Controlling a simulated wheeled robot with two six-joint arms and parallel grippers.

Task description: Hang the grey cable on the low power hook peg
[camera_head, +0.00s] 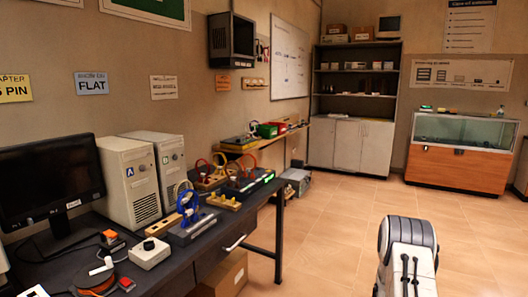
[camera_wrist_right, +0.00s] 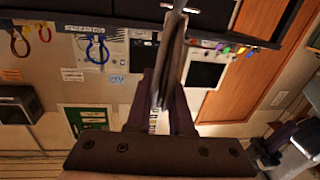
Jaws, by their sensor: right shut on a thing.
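My right gripper (camera_wrist_right: 162,92) shows in the right wrist view with its dark fingers shut on a long, thin grey thing (camera_wrist_right: 172,60), which I take to be the grey cable. It runs up from between the fingers to the top of the picture. Its far end is unclear. My right gripper does not show in the head view, and my left gripper is in neither view. I cannot pick out the low power hook peg. A small board with pegs (camera_head: 254,83) is on the wall in the head view, its labels too small to read.
A dark desk (camera_head: 222,243) on the left holds a monitor (camera_head: 50,183), two computer towers (camera_head: 130,180), a blue cable loop (camera_head: 187,206) and several small devices. A shelf cabinet (camera_head: 352,100) and a glass-topped display case (camera_head: 460,165) stand at the back. Tiled floor (camera_head: 330,235) is clear.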

